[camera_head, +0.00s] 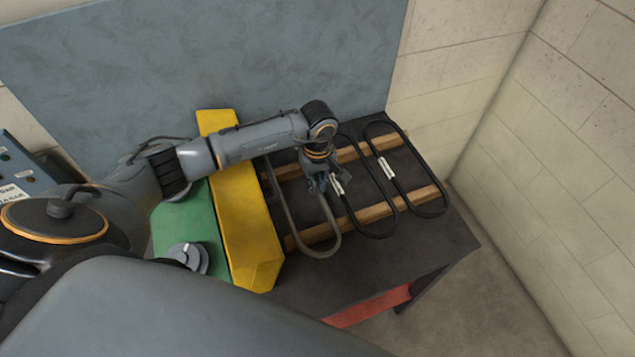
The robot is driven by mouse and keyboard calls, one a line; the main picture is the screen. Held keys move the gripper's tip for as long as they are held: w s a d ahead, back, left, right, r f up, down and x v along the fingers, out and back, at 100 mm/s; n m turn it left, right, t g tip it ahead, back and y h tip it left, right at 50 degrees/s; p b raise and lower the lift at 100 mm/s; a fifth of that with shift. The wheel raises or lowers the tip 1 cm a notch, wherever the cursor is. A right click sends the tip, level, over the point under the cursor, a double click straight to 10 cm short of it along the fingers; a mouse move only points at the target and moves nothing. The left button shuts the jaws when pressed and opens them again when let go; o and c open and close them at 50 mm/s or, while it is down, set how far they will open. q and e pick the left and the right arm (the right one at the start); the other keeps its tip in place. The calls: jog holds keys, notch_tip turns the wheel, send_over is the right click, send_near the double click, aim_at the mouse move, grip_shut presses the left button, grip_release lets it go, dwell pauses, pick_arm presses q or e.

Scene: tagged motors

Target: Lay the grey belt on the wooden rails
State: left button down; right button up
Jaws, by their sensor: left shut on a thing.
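The grey belt (289,222) is a long loop at the left end of the two wooden rails. It lies across or just above them; contact is hard to tell. The wooden rails are a far one (354,152) and a near one (408,205), running left to right on the dark table. My left gripper (321,190) points down and is shut on the grey belt's right side. My left arm and gripper hide the belt's upper part. My right gripper is not in view.
Two black belts, a middle one (380,236) and a right one (425,213), lie across the rails with white tags. A yellow slab (247,225) and a green panel (185,225) with a grey knob (188,256) stand left. The dark table (440,243) ends near a tiled wall.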

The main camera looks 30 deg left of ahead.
pick_arm(q)
jog(key=c, duration=1.3)
grip_release()
notch_tip(320, 180, up, 12)
